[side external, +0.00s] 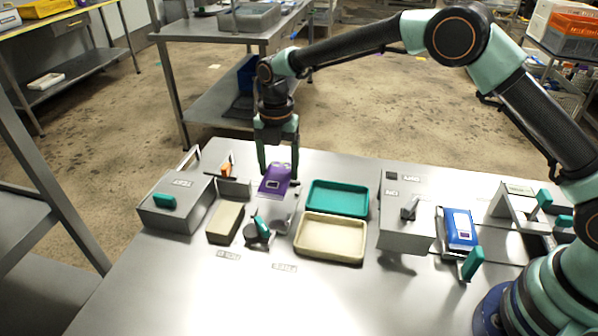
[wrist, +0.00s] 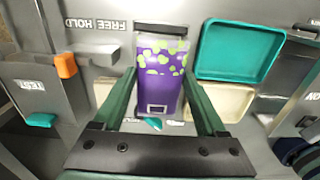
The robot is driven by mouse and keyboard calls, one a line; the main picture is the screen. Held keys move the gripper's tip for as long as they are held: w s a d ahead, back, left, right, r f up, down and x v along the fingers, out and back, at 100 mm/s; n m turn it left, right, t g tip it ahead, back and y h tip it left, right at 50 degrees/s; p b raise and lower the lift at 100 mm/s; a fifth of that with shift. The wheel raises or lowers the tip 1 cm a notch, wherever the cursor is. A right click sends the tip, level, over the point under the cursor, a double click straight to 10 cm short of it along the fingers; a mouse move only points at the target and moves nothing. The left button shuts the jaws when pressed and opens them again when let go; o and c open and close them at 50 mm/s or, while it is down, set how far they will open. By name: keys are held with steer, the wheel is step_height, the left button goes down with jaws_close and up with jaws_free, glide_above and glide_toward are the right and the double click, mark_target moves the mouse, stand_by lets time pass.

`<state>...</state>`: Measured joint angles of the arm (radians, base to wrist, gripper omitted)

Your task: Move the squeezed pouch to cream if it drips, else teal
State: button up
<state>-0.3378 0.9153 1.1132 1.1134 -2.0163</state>
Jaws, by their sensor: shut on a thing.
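A purple pouch with a green spotted pattern and a small pale window (side external: 274,181) is held up by my gripper (side external: 278,168). In the wrist view the pouch (wrist: 158,95) hangs between my two green fingers, which are shut on it. The teal tray (side external: 338,198) lies just right of the pouch, with the cream tray (side external: 331,258) in front of it. Both show in the wrist view, the teal tray (wrist: 240,52) at upper right and the cream tray (wrist: 228,118) partly hidden by a finger. No drip can be made out on the pouch.
A grey box labelled TEST with a teal handle (side external: 177,205) stands at left. An orange-tipped slider marked FREE and HOLD (wrist: 66,66) is near it. A grey box (side external: 406,226) and a blue pouch (side external: 459,229) stand right of the trays.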

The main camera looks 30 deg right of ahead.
step_height(320, 180, up, 13)
steer(key=s+d+r+m, duration=0.1)
steer(key=s+d+m, duration=0.7)
steer(key=m, duration=0.5)
steer(key=s+d+r+m, duration=0.1)
steer(key=s+d+m, duration=0.5)
steer(key=d+m, duration=0.6)
steer(key=n, duration=0.7)
glide_above(337, 240)
step_height(337, 240, down, 19)
steer(key=shift+s+r, duration=0.1)
steer(key=shift+r, duration=0.1)
steer(key=shift+f, duration=0.6)
